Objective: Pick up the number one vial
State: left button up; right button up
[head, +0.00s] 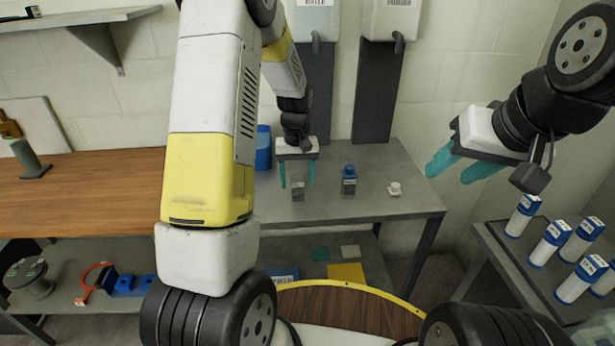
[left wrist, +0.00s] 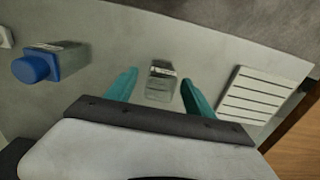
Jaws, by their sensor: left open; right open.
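A small uncapped clear-grey vial (head: 298,190) stands on the grey table, and it also shows in the left wrist view (left wrist: 161,82). My left gripper (head: 297,178) is open above it, with its teal fingers on either side of the vial and gaps showing in the left wrist view (left wrist: 160,90). A blue-capped vial (head: 349,182) stands to its right, and shows at the left of the left wrist view (left wrist: 45,65). I cannot read a number on either vial. My right gripper (head: 455,168) is open and empty, in the air at the right.
A small white object (head: 394,188) lies right of the blue-capped vial on the grey table (head: 410,206). A blue container (head: 263,148) stands behind. A white ridged pad (left wrist: 255,97) lies beside the vial. Several blue-and-white bottles (head: 551,243) stand on the right-hand table.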

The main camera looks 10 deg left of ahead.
pick_arm(q)
jog(key=shift+f, duration=0.85)
grip_shut()
jog(key=shift+r, duration=0.1)
